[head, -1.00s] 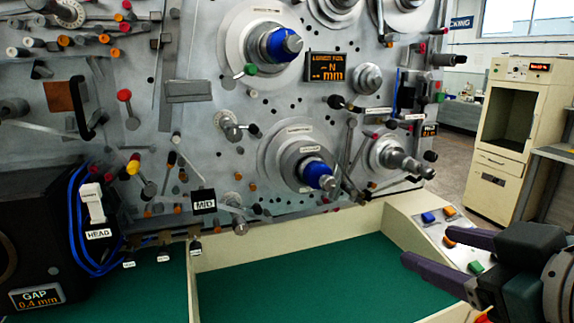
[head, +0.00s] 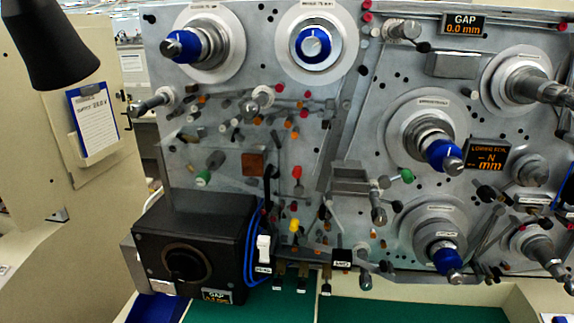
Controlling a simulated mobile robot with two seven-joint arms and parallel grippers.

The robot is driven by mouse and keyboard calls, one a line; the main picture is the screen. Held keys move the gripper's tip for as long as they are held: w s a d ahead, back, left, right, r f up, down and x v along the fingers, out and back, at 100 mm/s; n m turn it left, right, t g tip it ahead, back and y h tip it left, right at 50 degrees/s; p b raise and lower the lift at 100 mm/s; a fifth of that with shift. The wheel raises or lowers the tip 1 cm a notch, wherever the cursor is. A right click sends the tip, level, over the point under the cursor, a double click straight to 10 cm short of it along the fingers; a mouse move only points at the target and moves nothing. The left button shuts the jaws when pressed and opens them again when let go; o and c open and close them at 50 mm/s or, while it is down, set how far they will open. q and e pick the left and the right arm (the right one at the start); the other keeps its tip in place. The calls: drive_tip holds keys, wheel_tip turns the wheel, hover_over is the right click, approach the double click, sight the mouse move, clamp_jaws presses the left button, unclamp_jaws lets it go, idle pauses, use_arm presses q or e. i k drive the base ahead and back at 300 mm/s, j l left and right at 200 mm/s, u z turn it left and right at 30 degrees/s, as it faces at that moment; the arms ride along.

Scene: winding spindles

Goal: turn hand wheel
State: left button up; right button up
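I cannot tell for certain which part is the hand wheel. The machine's upright grey panel (head: 330,150) carries several round discs with spindles. Some of these have blue collars, such as the upper left spindle (head: 185,45), the upper middle spindle (head: 313,42) and the right-hand spindle (head: 440,153). A black box (head: 220,240) at the lower left has a dark round part (head: 187,263) on its front face. Neither of my grippers shows in the head view now.
A green work surface (head: 350,312) lies below the panel. A dark cone-shaped thing (head: 68,45) hangs at the upper left. Behind it a beige cabinet (head: 45,200) holds a clipboard (head: 93,120). Small levers, knobs and blue cables (head: 252,250) stick out from the panel.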

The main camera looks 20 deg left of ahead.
sight(184, 265)
drive_tip(key=u, duration=1.35)
